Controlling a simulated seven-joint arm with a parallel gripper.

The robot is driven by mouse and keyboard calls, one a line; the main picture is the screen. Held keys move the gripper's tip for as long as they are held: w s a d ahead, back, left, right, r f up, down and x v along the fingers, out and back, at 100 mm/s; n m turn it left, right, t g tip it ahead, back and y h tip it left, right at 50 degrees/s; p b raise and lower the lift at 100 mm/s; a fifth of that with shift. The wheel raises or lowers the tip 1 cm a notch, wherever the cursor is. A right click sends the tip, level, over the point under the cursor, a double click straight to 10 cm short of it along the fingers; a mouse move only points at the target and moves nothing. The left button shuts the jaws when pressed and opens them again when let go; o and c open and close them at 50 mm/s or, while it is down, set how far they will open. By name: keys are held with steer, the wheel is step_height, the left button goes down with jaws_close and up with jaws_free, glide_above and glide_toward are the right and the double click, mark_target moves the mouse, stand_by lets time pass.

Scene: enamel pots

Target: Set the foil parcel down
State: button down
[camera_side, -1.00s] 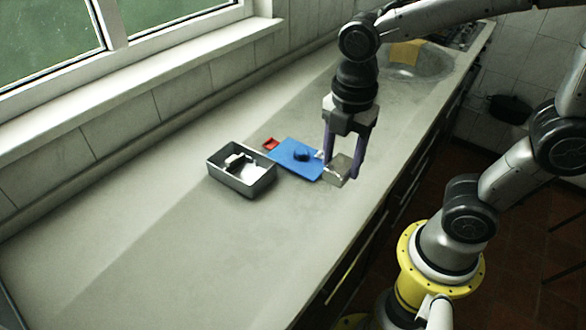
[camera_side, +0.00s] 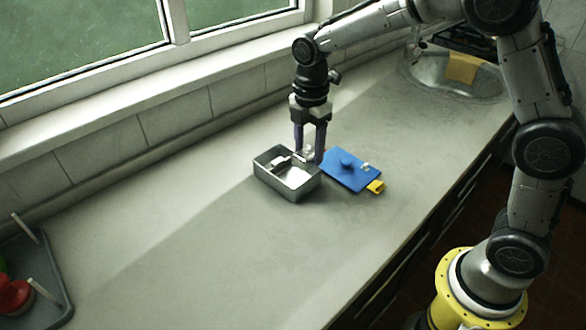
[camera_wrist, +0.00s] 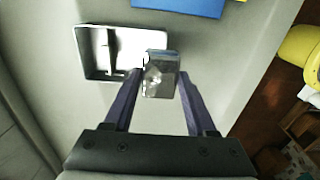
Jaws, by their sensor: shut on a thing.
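My gripper (camera_side: 309,155), with purple fingers, points down at the back right corner of the grey metal box (camera_side: 287,190). It is shut on the foil parcel, a small silvery block that shows in the wrist view (camera_wrist: 160,76) between the fingertips. In the side view the parcel is mostly hidden by the fingers. In the wrist view it overlaps the right edge of the open box (camera_wrist: 82,60). I cannot tell how high it is above the worktop. A dark bar-like piece (camera_wrist: 112,50) lies inside the box.
A blue lid with a knob (camera_side: 347,163) lies flat just right of the box, with a yellow tab (camera_side: 376,187) and a small white piece (camera_side: 365,166). A dark tray (camera_side: 40,265) holding a red object (camera_side: 14,296) is at far left. The worktop in front is clear.

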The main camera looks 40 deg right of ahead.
steer(key=w+f, duration=0.2)
steer(key=f, duration=0.1)
steer(key=w+f, duration=0.2)
steer(key=shift+w+a+f, duration=0.1)
steer(key=shift+a+f, duration=0.15)
steer(key=shift+a, duration=0.05)
steer(key=shift+f, duration=1.55)
steer(key=shift+f, duration=0.1)
steer(key=c, duration=0.5)
jaws_free()
steer(key=shift+f, duration=0.1)
step_height(320, 180, up, 13)
steer(key=shift+f, duration=0.2)
